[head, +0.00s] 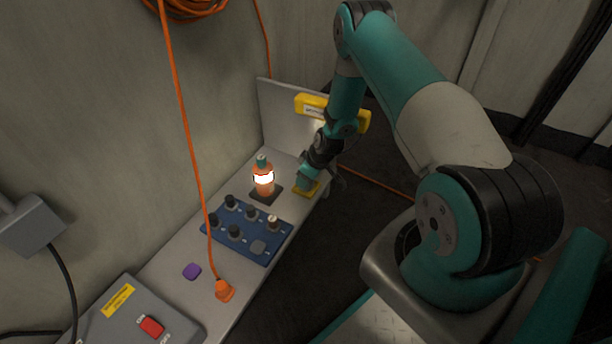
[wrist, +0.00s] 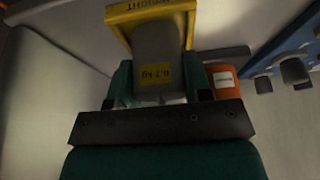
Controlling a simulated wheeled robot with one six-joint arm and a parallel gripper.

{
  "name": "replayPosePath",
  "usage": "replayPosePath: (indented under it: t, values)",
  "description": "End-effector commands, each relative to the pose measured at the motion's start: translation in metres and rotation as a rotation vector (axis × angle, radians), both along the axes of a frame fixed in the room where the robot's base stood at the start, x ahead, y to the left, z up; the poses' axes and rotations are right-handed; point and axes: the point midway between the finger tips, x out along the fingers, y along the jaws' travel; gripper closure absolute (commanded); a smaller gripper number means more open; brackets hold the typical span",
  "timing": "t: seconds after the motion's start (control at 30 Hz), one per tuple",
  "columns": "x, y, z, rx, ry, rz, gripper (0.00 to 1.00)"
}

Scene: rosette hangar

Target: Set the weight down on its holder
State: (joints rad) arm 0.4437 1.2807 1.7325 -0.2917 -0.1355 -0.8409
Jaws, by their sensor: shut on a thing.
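The weight (wrist: 158,70) is a grey block with a yellow label reading 0.7 kg, in the wrist view. My gripper (wrist: 160,88) is shut on it, with a finger at each side. The yellow holder frame (wrist: 118,14), marked with upside-down lettering, lies around the far end of the weight in that view. I cannot tell whether the weight rests in it or hangs just above. In the head view my gripper (head: 308,178) is low at the bench's far right edge, over the yellow holder (head: 311,190). The weight is hidden there.
An orange bottle (head: 263,181) stands on a dark pad close left of my gripper. A blue board (head: 262,241) with several dark knobs lies nearer. A yellow bar (head: 312,107) is at the upright panel (head: 285,115). An orange cable (head: 186,130) hangs to a plug.

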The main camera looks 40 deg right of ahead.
Motion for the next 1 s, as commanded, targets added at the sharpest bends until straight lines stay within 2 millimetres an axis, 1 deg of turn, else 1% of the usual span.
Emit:
replayPosePath:
  t: [0.8,0.83,0.93,0.97,1.0]
  values:
    - [0.0010,-0.0002,-0.0014,0.000,-0.003,0.001,1.00]
    - [0.0010,-0.0002,-0.0014,0.000,-0.003,0.001,0.52]
    - [0.0008,-0.0002,-0.0014,0.000,-0.002,0.001,0.29]
    - [0.0008,-0.0002,-0.0016,0.000,-0.002,0.001,0.25]
    - [0.0007,-0.0001,-0.0017,0.000,-0.002,0.000,0.25]
